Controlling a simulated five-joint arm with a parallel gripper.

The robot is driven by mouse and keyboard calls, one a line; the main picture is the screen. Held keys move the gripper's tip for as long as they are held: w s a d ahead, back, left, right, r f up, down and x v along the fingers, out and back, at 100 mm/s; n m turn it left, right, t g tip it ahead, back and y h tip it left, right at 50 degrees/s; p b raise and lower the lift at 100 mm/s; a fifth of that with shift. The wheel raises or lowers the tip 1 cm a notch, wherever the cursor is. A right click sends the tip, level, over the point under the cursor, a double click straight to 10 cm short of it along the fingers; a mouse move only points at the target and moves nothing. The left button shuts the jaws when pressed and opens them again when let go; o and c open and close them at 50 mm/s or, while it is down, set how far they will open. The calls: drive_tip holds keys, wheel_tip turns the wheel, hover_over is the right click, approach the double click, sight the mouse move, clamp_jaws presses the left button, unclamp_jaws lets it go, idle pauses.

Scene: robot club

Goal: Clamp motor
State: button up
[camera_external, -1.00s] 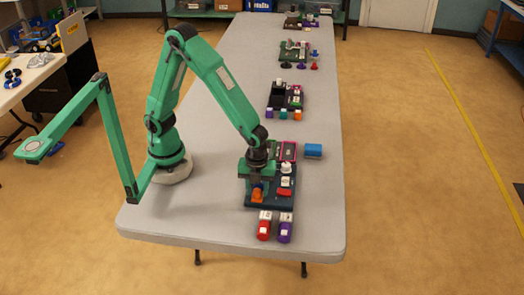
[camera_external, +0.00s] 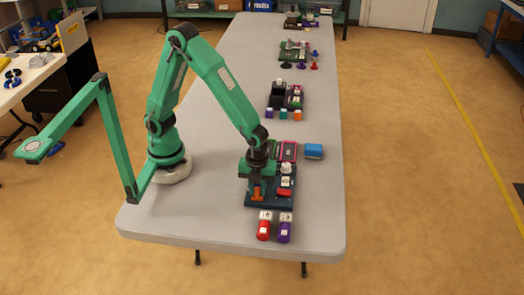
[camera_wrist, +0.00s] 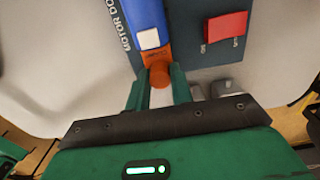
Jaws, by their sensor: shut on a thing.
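A dark board (camera_external: 262,207) stands near the front right of the table. In the wrist view its printed text (camera_wrist: 122,25) begins with "MOTOR DO"; the rest is cut off. A blue body with a white label (camera_wrist: 146,20), apparently the motor, lies on the board beside that text. An orange clamp piece (camera_wrist: 158,62) is at its near end; it also shows in the external view (camera_external: 257,190). My gripper (camera_wrist: 160,80) is shut on the orange piece, one green finger on each side. In the external view my gripper (camera_external: 257,180) is low over the board's left side.
A red switch (camera_wrist: 226,26) sits on the board to the right. More boards stand farther back along the table.

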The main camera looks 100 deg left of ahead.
drive_tip(key=shift+a, duration=1.1)
drive_tip(key=o, duration=0.5)
drive_tip(key=shift+r, duration=0.2)
drive_tip(key=shift+r, duration=2.8)
drive_tip(key=shift+r, duration=0.1)
